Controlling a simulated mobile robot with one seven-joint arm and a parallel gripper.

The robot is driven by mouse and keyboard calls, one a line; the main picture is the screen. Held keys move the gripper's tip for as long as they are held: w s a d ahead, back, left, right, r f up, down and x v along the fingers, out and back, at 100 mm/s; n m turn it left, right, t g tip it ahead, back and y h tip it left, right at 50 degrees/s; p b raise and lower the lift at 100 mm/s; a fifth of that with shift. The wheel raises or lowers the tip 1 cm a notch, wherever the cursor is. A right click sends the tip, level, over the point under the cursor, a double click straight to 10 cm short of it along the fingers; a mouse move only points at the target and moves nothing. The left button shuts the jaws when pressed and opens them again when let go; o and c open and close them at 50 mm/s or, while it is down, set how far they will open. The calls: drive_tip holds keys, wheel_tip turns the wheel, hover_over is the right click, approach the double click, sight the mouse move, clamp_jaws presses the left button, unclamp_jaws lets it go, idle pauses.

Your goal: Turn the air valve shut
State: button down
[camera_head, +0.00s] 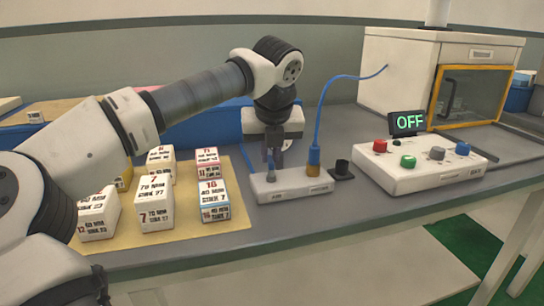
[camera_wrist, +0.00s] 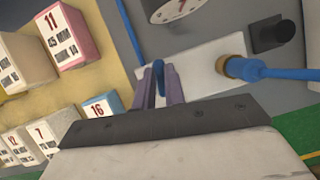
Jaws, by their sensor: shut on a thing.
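The air valve is on a low white block (camera_head: 290,188), which carries a small "AIR" label. In the wrist view the valve's blue lever (camera_wrist: 158,76) stands between the two fingers of my gripper (camera_wrist: 157,90). The gripper is shut on this lever. In the head view my gripper (camera_head: 272,158) points down at the left end of the block, and the fingers partly hide the lever. A blue hose (camera_head: 320,115) runs into a brass fitting (camera_head: 313,170) at the block's right end. The fitting also shows in the wrist view (camera_wrist: 234,67).
Several white printed boxes (camera_head: 155,202) stand on a tan mat (camera_head: 185,236) left of the block. A black socket (camera_head: 341,170) sits to its right. A button box (camera_head: 420,172) with a display reading OFF (camera_head: 409,122) and a white cabinet (camera_head: 400,70) stand further right.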

drive_tip(key=shift+a+n+y, duration=0.1)
drive_tip(key=shift+n+y, duration=0.2)
drive_tip(key=shift+n, duration=0.5)
drive_tip(key=c, duration=1.5)
unclamp_jaws()
drive_tip(key=shift+o, duration=0.2)
drive_tip(key=p+v, duration=0.2)
drive_tip(key=v, duration=1.2)
drive_tip(key=shift+w, duration=0.2)
drive_tip(key=shift+s, duration=0.1)
